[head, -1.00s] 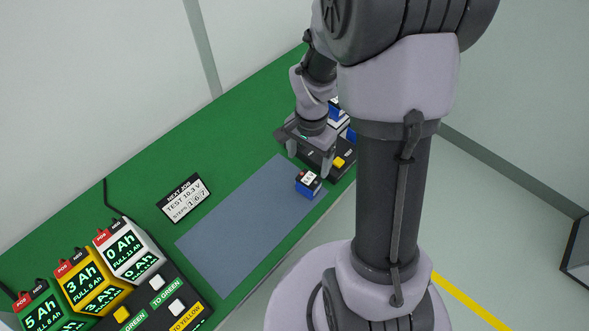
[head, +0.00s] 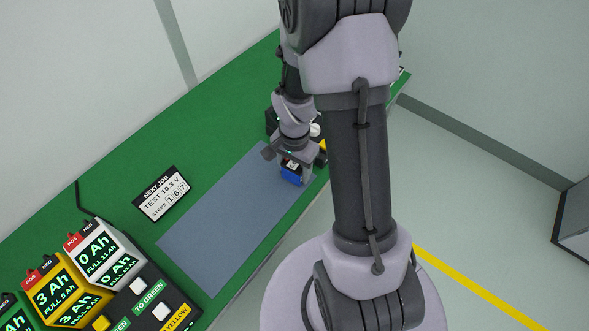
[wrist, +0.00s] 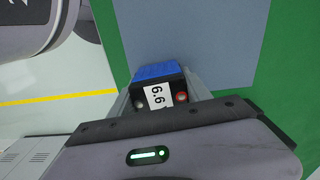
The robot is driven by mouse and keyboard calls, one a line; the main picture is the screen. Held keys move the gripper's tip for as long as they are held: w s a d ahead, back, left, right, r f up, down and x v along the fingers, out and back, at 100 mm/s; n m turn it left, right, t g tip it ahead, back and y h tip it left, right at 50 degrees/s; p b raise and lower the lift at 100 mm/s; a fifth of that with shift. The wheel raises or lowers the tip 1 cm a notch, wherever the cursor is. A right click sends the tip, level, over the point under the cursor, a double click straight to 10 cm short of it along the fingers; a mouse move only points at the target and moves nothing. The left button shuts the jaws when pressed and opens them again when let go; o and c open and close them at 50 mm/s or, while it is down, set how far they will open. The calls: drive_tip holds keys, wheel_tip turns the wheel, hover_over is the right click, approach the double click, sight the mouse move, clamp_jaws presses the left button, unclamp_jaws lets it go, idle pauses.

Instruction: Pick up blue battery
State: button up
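The blue battery (head: 291,175) stands on the grey-blue mat near its right end, at the table's front edge. In the wrist view the battery (wrist: 157,75) shows a blue side, a dark top with a white label reading 6.6, and a red and a pale terminal. My gripper (head: 288,166) is right above it, pointing down, with one finger on either side. In the wrist view the fingers of my gripper (wrist: 160,92) look spread around the battery, close to its sides. Whether they touch it is hard to see.
The mat (head: 215,235) is otherwise bare. A sign (head: 162,194) reading TEST 10.3 V stands behind it. White (head: 98,250) and yellow (head: 60,290) display units and a button panel (head: 150,300) are at left. A dark unit with a yellow button (head: 322,146) is partly hidden behind my arm.

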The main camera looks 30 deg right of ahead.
clamp_jaws()
